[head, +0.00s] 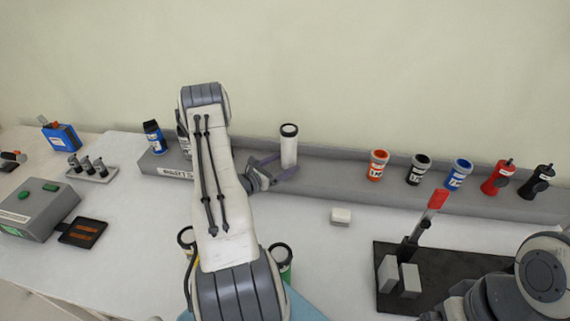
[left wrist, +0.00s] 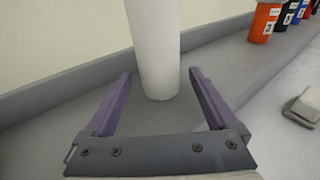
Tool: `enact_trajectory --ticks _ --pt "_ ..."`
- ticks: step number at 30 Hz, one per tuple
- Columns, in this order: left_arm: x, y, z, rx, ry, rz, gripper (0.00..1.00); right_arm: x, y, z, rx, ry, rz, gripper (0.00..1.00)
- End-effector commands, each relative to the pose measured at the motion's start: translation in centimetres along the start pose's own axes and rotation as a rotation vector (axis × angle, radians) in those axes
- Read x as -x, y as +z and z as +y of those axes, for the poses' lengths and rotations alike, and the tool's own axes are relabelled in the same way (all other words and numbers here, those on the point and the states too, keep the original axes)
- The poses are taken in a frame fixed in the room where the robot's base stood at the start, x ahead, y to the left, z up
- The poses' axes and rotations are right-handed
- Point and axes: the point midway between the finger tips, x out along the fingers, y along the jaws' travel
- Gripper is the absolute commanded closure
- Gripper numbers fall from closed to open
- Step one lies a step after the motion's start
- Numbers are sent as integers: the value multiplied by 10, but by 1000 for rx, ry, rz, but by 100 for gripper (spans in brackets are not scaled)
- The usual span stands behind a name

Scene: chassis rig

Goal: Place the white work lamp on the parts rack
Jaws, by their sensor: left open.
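The white work lamp (head: 289,150), a white cylinder with a black ring at its top, stands upright on the grey parts rack (head: 335,185), the long ledge along the wall. In the left wrist view the lamp (left wrist: 155,40) has its lower end on the rack's grey surface (left wrist: 60,100); its top is out of frame. My left gripper (head: 272,170) is open, its two purple fingers (left wrist: 160,90) apart on either side of the lamp's lower end, with gaps showing. My right arm shows at the lower right of the head view, but its gripper is not seen.
An orange can (head: 378,164), black can (head: 419,168), blue can (head: 458,174) and two bottles stand on the rack to the right. A blue-black can (head: 153,137) stands left. A small white block (head: 341,216) and a dark plate with a red-handled clamp (head: 436,205) are in front.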

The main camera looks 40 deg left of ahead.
Motion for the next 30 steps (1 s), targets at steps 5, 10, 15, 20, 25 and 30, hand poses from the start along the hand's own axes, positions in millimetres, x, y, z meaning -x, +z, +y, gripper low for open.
enact_trajectory --ticks 5,10,15,20,25,30 --pt "36 -3 2 2 8 -1 8 -12 1 1 0 0 -1 3" --pt "74 -3 2 1 8 0 8 -21 1 2 0 0 -1 3" --pt "100 -2 1 1 5 -1 8 -26 2 2 0 0 -1 3" --pt "112 -1 0 0 3 -1 8 -27 2 2 0 0 -1 3" --pt "113 -1 0 1 0 0 8 -27 2 2 0 0 -1 3" --pt "113 -1 0 1 1 0 8 -27 2 2 0 0 -1 3"
